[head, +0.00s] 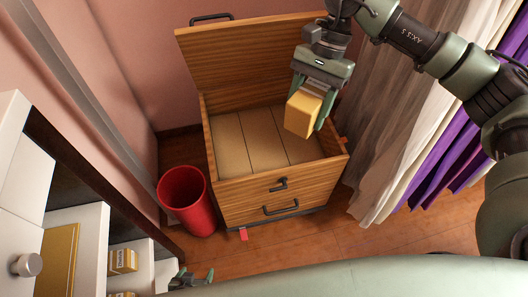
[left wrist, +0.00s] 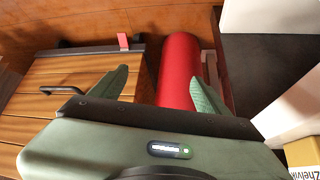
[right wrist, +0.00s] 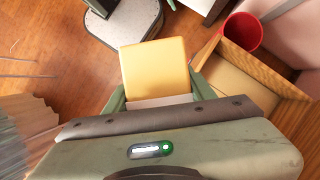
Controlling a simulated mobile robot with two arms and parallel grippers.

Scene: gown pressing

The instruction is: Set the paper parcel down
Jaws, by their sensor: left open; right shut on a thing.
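The paper parcel (head: 301,113) is a yellow-tan box in the head view. My right gripper (head: 312,104) is shut on it and holds it above the right part of an open wooden chest (head: 272,190). The parcel also shows in the right wrist view (right wrist: 155,68), between the green fingers. The chest's raised lid (head: 250,55) stands at the back, and its plank-like floor (head: 262,137) is bare where I can see it. My left gripper (head: 191,279) is open and empty at the bottom of the head view; its spread fingers show in the left wrist view (left wrist: 160,88).
A red bin (head: 186,199) stands left of the chest, also seen in the left wrist view (left wrist: 180,70). White shelving (head: 90,235) with small labelled boxes (head: 123,261) is at lower left. Grey and purple curtains (head: 440,160) hang at right. Wooden floor lies in front of the chest.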

